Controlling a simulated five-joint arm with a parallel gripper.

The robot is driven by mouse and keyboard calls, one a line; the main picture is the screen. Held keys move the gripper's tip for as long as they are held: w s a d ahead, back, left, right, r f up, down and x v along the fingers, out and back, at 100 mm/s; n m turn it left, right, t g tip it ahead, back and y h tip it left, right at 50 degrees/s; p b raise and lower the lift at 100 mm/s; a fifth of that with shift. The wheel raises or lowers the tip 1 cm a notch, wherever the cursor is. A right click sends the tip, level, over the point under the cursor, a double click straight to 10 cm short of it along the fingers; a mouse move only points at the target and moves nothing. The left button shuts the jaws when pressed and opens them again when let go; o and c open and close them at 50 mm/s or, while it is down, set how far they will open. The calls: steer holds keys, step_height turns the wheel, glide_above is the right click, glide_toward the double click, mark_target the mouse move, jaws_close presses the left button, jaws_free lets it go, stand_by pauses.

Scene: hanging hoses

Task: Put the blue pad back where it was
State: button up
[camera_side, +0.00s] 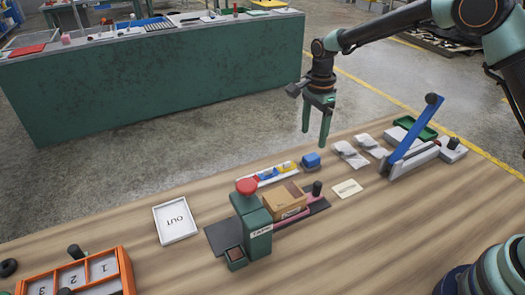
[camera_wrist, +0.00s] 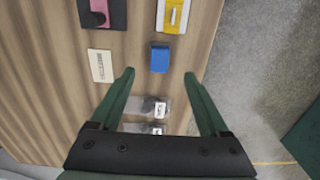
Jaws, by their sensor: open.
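A small blue block, which looks like the blue pad (camera_side: 311,160), sits on the wooden table near its far edge. It also shows in the wrist view (camera_wrist: 160,59), just beyond and between my fingertips. My gripper (camera_side: 314,138) points down, open and empty, above the table's far side near the block. In the wrist view (camera_wrist: 159,75) the green fingers are spread wider than the block. A white tray (camera_side: 265,182) with yellow and blue pieces lies left of the block in the side view.
A cream label card (camera_side: 347,189) lies in front. A green press with a red knob (camera_side: 252,222) stands beside a cardboard box (camera_side: 289,203). A blue-levered device (camera_side: 412,135) rises at the right. An OUT tray (camera_side: 176,222) is left.

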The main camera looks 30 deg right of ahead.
steer(key=s+d+r+n+t, duration=0.25)
steer(key=s+r+n, duration=0.65)
steer(key=r, duration=0.6)
steer(key=s+d+n+t, duration=0.1)
steer(key=s+n+t, duration=0.2)
steer(key=s+n, duration=0.6)
steer(key=s, duration=0.3)
steer(key=shift+s+d+r, duration=0.2)
steer(key=shift+s+d, duration=0.05)
steer(key=shift+d, duration=0.05)
